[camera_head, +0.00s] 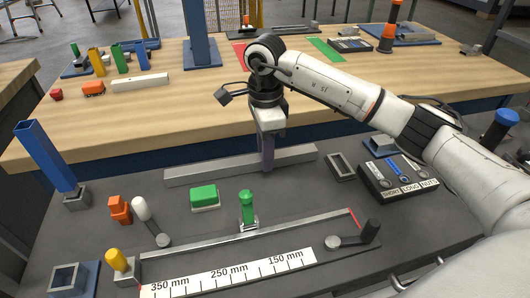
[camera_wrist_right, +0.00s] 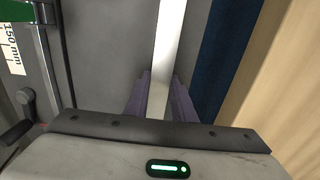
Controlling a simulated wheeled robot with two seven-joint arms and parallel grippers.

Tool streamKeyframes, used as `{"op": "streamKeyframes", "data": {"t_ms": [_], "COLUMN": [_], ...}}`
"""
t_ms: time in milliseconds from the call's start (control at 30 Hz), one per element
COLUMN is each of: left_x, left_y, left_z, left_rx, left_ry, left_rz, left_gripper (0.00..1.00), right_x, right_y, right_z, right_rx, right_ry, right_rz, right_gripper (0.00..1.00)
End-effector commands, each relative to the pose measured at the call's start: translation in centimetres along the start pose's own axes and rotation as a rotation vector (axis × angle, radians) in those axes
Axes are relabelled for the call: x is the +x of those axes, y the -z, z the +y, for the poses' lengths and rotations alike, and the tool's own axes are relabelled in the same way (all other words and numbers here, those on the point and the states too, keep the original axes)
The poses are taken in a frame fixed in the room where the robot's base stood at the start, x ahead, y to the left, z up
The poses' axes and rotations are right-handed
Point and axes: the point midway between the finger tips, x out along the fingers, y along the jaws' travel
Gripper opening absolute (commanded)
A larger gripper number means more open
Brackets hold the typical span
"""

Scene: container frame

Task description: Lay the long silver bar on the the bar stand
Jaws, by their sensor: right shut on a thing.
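The long silver bar (camera_head: 215,170) lies lengthwise behind the green-handled fixture, at or just above the back of the dark work surface. Any gap under it cannot be told. My right gripper (camera_head: 268,152) points down and is shut on the bar right of its middle. In the right wrist view the bar (camera_wrist_right: 169,50) runs up between the two purple fingers (camera_wrist_right: 160,98). My left gripper is not in view. I cannot tell for sure which fixture is the bar stand.
In front are a ruler (camera_head: 230,277), a rail with a green handle (camera_head: 247,206), and a green block (camera_head: 204,197). A blue post (camera_head: 45,155) stands left. A labelled tool box (camera_head: 398,180) and small grey frame (camera_head: 340,167) are right. The wooden table (camera_head: 205,100) behind has clear room.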

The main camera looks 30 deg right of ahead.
Motion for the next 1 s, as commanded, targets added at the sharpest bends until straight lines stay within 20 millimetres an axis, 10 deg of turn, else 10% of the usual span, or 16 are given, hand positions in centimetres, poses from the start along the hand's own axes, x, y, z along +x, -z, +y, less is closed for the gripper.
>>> {"op": "streamKeyframes", "data": {"t_ms": [233, 267, 367, 733, 1000], "left_x": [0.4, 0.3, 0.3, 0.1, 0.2], "left_y": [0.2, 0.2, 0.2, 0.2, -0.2], "left_z": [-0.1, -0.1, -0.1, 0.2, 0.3], "left_rx": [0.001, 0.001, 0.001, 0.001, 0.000], "left_ry": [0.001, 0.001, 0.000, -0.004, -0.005], "left_rz": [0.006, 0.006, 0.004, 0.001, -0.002], "left_gripper": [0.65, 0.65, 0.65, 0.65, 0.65], "right_x": [0.3, 0.2, 0.2, -0.5, -5.5], "right_y": [-0.1, 0.0, 0.0, 0.0, -0.1], "right_z": [0.0, 0.0, 0.0, -0.1, -0.1], "right_rx": [0.000, 0.000, 0.000, 0.000, 0.001], "right_ry": [0.001, 0.000, 0.000, 0.002, 0.006], "right_rz": [-0.001, -0.001, -0.001, -0.001, -0.003], "right_gripper": [0.00, 0.28, 0.42, 0.42, 0.42]}}
